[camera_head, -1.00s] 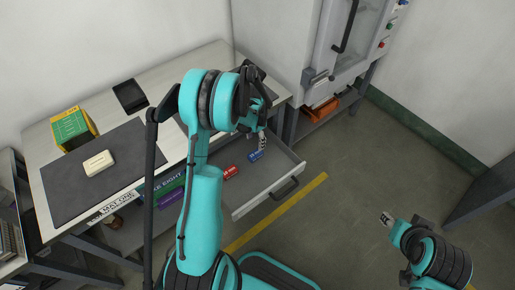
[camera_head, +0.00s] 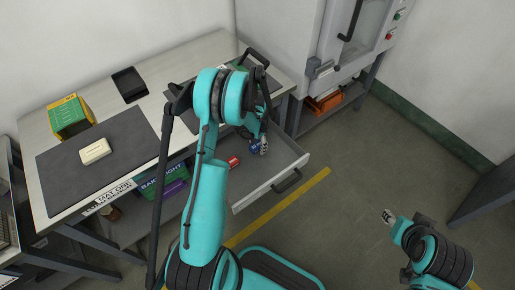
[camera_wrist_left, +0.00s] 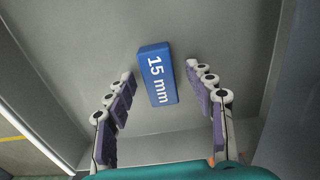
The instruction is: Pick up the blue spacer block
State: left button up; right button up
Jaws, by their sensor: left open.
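The blue spacer block (camera_wrist_left: 157,74) is marked "15 mm" and lies on the bottom of the open drawer (camera_head: 242,203). In the head view the blue block (camera_head: 254,147) is partly covered by my left gripper (camera_head: 262,144). In the left wrist view my left gripper (camera_wrist_left: 160,83) is open, with one finger on each side of the block's near part and gaps on both sides. A red block (camera_head: 234,162) lies in the drawer to the left of the blue one. My right gripper (camera_head: 388,217) is far off over the floor at the right; its jaws are too small to judge.
The drawer walls (camera_wrist_left: 278,88) stand close around the gripper. The workbench above holds a dark mat (camera_head: 60,180), a cream block (camera_head: 95,151), a green and yellow box (camera_head: 70,117) and a black tray (camera_head: 129,84).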

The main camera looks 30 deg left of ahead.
pick_arm(q)
jog(key=shift+r, duration=0.1)
grip_shut()
